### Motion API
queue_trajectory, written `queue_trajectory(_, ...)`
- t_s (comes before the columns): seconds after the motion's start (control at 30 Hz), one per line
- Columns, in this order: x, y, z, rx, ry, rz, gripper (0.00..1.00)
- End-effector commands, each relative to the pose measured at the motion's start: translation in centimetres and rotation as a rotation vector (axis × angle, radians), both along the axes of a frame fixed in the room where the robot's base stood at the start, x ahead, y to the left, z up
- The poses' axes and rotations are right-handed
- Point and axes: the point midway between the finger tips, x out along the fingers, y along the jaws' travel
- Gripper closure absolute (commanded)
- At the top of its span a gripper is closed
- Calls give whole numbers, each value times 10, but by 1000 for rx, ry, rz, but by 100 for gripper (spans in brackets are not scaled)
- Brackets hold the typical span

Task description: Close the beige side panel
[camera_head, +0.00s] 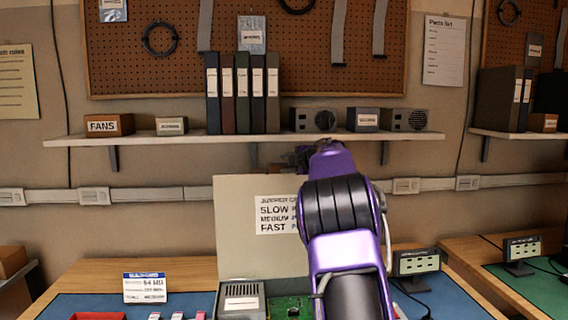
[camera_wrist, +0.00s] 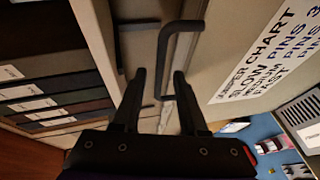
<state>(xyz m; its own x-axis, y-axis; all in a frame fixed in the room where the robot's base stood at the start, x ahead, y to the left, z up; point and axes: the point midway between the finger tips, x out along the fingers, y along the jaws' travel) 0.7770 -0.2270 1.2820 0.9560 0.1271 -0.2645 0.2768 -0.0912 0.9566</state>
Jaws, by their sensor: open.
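The beige side panel (camera_head: 235,215) stands upright at the back of the table, open behind a case with a green circuit board (camera_head: 290,306). It carries a printed jumper chart, partly hidden by my arm. In the wrist view the panel (camera_wrist: 222,60) is on the right, with a black U-shaped handle (camera_wrist: 161,60) at its edge. My gripper (camera_wrist: 160,80) is open and empty, its fingertips around the near end of the handle in the picture; contact is unclear. In the head view my arm hides most of the gripper, near the panel's top edge.
A wall shelf (camera_head: 200,138) with binders (camera_head: 243,95) and small boxes is just above my gripper. A grey slotted unit (camera_head: 241,300) sits at the case's left. A sign (camera_head: 145,288) stands left and a small display (camera_head: 417,262) right on the table.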

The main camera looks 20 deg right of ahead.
Motion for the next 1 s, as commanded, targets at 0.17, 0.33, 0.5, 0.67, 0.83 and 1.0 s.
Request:
queue_trajectory(0.17, 15, 2, -4, -1, 1, 0, 58)
queue_trajectory(0.33, 19, 3, -5, -2, -1, 0, 58)
queue_trajectory(0.5, 18, 3, -5, -1, -1, 0, 58)
queue_trajectory(0.67, 18, 2, -5, -1, -1, 0, 81)
queue_trajectory(0.83, 18, 2, -5, -1, -1, 0, 100)
queue_trajectory(1.0, 18, 2, -5, -1, 0, 0, 100)
